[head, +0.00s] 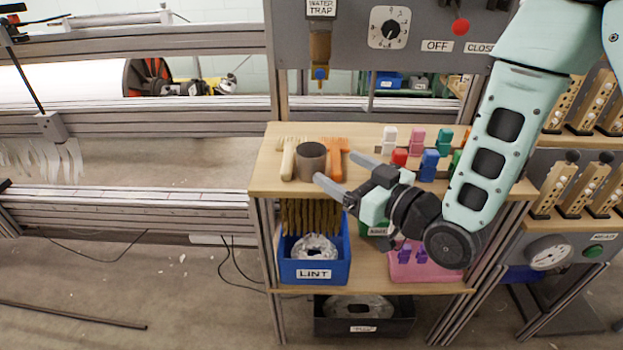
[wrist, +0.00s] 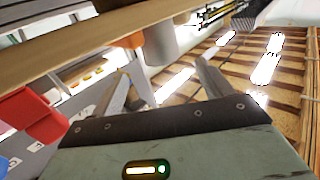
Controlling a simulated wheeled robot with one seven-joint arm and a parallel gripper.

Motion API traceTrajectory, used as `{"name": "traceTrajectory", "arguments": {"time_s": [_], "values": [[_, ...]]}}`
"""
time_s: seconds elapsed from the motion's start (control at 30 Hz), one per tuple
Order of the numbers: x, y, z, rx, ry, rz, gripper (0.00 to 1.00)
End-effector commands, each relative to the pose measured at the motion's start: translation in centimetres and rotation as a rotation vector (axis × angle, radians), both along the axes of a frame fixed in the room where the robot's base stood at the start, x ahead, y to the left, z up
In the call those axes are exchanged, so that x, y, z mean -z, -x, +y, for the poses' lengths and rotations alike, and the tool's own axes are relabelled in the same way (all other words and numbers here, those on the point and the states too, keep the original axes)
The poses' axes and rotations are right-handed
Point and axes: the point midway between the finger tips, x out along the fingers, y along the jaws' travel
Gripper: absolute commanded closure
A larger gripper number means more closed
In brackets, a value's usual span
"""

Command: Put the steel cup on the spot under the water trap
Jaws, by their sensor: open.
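The steel cup (head: 311,161), a grey-brown cylinder, stands upright on the wooden top shelf (head: 268,180) in the head view. In the wrist view the cup (wrist: 160,44) appears ahead of and between the finger lines. My gripper (head: 335,168) is open and empty, just to the right of the cup, fingers pointing towards it; the near finger lies low in front of the cup's right side. My gripper's fingers also show in the wrist view (wrist: 168,78). The water trap (head: 320,50), amber with a blue lower end, hangs above and behind the cup. No marked spot is visible under it.
A pale brush (head: 288,160) lies left of the cup and an orange brush (head: 336,155) right of it, close by. Several coloured clips, including a blue one (head: 429,165), stand further right. A blue lint bin (head: 315,262) sits below.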

Motion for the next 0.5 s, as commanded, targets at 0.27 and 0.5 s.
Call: {"name": "traceTrajectory", "arguments": {"time_s": [0.27,0.5], "values": [[0.4,-0.7,0.7,0.002,-0.003,-0.004,0.22],[-0.1,-2.3,2.3,0.002,-0.002,0.001,0.22]]}}
